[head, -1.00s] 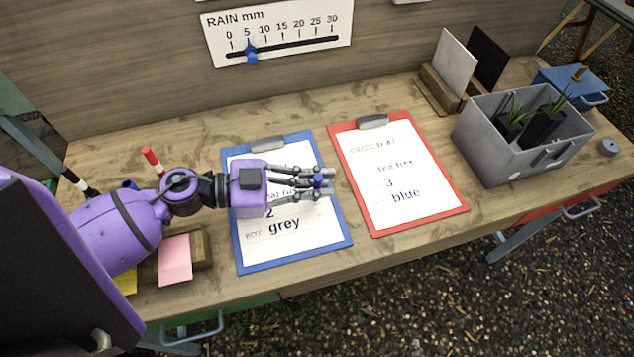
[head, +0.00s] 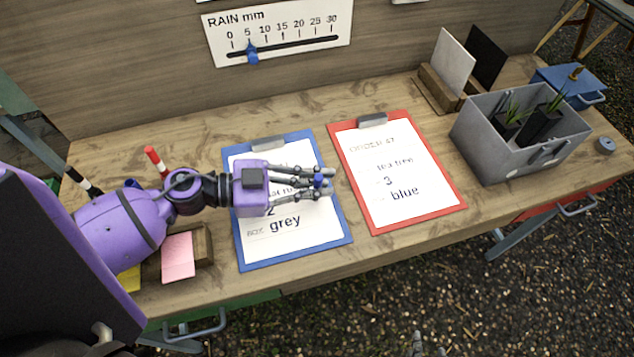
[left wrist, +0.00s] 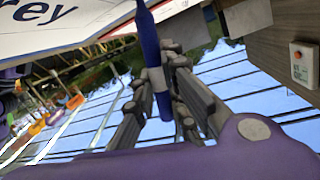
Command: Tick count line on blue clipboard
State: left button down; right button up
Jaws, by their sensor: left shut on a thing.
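The blue clipboard (head: 245,266) lies on the bench with a white sheet (head: 318,235) that reads "2" and "grey". My left gripper (head: 319,181) is over the upper right part of this sheet and hides some of its print. It is shut on a blue pen (left wrist: 149,50), whose blue part also shows between the fingertips in the head view. I cannot tell whether the pen tip touches the paper. Grey tips of what looks like my right gripper (head: 428,346) show at the bottom edge, away from the bench; most of it is hidden.
A red clipboard (head: 456,211) reading "3" and "blue" lies to the right. A grey planter box (head: 487,153) and a blue lidded box (head: 568,88) stand further right. A pink note pad (head: 178,258) and a red-white marker (head: 154,158) are near my left arm. A rain gauge board (head: 277,33) is behind.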

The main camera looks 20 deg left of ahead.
pick_arm(q)
jog(key=shift+s+d+p, duration=0.1)
jog(key=shift+d+p, duration=0.2)
jog(key=shift+p, duration=0.15)
pick_arm(e)
jog(key=shift+w+r, duration=0.65)
jog(key=shift+r, duration=0.2)
jog(key=shift+w+r+t, duration=0.3)
jog(key=shift+w+r, duration=0.05)
jog(key=shift+r, duration=0.1)
dwell(0.7)
pick_arm(q)
jog(key=shift+w+p, duration=0.35)
jog(key=shift+w, duration=0.3)
pick_arm(e)
jog(key=shift+w+r, duration=0.1)
jog(key=shift+r, duration=0.1)
jog(key=shift+w+r, duration=0.35)
jog(key=shift+r, duration=0.05)
dwell(0.5)
jog(key=shift+r, duration=0.1)
pick_arm(q)
jog(key=shift+r+p, duration=1.45)
jog(key=shift+r, duration=0.1)
pick_arm(e)
jog(key=w+r+t, duration=0.1)
jog(key=w+r, duration=0.2)
jog(key=r, duration=0.1)
jog(key=shift+w+r, duration=0.4)
